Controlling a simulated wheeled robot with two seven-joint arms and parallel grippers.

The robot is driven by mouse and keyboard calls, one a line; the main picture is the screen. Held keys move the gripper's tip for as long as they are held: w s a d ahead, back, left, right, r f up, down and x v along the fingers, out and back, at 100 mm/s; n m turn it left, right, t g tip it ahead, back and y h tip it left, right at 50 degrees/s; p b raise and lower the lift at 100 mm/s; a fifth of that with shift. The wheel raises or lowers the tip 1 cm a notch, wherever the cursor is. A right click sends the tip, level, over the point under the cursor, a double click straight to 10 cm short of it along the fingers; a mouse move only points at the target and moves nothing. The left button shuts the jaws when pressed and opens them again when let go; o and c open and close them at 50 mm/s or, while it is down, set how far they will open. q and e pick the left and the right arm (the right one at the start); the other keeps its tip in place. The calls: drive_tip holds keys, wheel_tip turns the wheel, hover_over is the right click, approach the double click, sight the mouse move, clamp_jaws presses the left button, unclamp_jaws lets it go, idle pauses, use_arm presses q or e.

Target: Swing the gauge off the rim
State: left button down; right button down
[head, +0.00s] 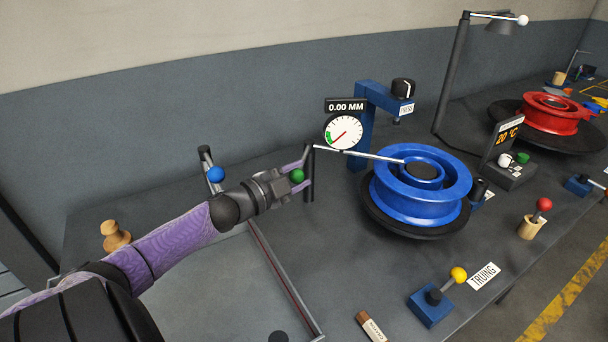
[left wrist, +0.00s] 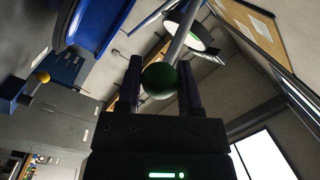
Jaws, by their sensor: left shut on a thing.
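The gauge has a round white dial (head: 343,132) under a "0.00 MM" display. I cannot tell whether the tip touches the rim. My left gripper (head: 301,176) is shut on the gauge's green ball knob (head: 297,176), beside the post. In the left wrist view the green ball (left wrist: 160,81) sits between both fingers, with the rod rising behind it. My right gripper is not in view.
A blue ball knob (head: 216,174) stands left of my gripper. A blue press (head: 362,125) stands behind the rim. In front are a yellow-knobbed lever box (head: 430,306) and a wooden-handled item (head: 370,326). A red-knobbed lever (head: 543,205) and a red rim (head: 552,115) are right.

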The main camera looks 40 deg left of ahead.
use_arm(q)
drive_tip(key=shift+f, duration=0.1)
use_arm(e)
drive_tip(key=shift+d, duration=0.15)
use_arm(q)
drive_tip(key=c, duration=0.6)
unclamp_jaws()
drive_tip(key=o, duration=0.3)
drive_tip(key=shift+o, duration=0.2)
drive_tip(key=s+p, duration=0.1)
drive_tip(key=s, duration=0.2)
drive_tip(key=s+p, duration=0.1)
drive_tip(key=s, duration=0.2)
drive_tip(key=s+a+p, duration=0.1)
drive_tip(key=s, duration=0.2)
drive_tip(key=shift+s, duration=0.4)
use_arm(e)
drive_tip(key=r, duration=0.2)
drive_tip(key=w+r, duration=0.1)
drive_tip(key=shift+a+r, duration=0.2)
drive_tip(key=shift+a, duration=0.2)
